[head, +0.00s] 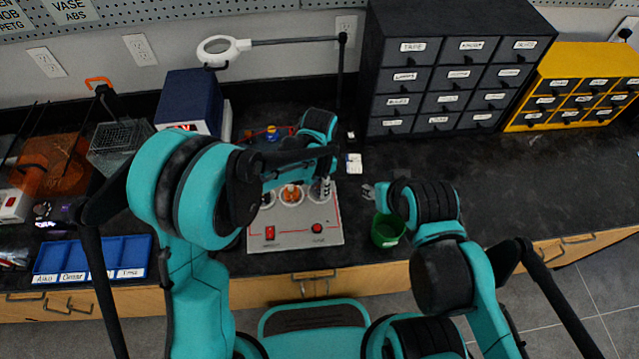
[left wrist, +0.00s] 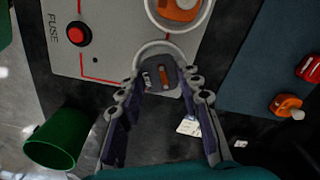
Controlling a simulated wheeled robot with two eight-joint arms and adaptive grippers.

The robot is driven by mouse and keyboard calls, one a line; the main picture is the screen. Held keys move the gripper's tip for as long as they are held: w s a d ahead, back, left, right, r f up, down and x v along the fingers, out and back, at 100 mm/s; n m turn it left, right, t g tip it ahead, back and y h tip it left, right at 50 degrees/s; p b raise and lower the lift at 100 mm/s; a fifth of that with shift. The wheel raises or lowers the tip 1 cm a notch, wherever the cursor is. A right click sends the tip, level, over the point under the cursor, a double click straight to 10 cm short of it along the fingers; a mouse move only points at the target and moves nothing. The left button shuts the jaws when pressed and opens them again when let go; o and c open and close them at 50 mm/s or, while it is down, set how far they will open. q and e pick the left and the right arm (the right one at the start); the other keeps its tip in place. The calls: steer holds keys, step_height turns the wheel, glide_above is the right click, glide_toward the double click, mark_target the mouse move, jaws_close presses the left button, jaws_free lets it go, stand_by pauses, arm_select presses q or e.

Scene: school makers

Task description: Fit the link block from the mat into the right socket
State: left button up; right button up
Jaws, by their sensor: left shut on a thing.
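My left gripper (head: 326,186) is over the right end of the grey panel, at the right socket. In the left wrist view its fingers (left wrist: 163,88) close on a small dark grey block with an orange strip, the link block (left wrist: 166,74). The block is in front of the white ring of the right socket (left wrist: 168,48); I cannot tell whether it is seated or just above. The middle socket (head: 291,195) holds an orange part, also in the left wrist view (left wrist: 180,11). My right gripper (head: 374,191) hangs near the green cup; its fingers are too small to judge.
A blue tray (head: 93,257) is at left, dark drawers (head: 450,75) behind. Counter at right is clear.

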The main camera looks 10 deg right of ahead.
mark_target(319, 188)
arm_select(q)
steer(key=shift+f+b, duration=0.55)
steer(key=shift+f, duration=0.1)
steer(key=o, duration=0.7)
steer(key=shift+r, duration=0.15)
step_height(319, 188, up, 11)
steer(key=p, duration=0.7)
steer(key=shift+p, duration=0.35)
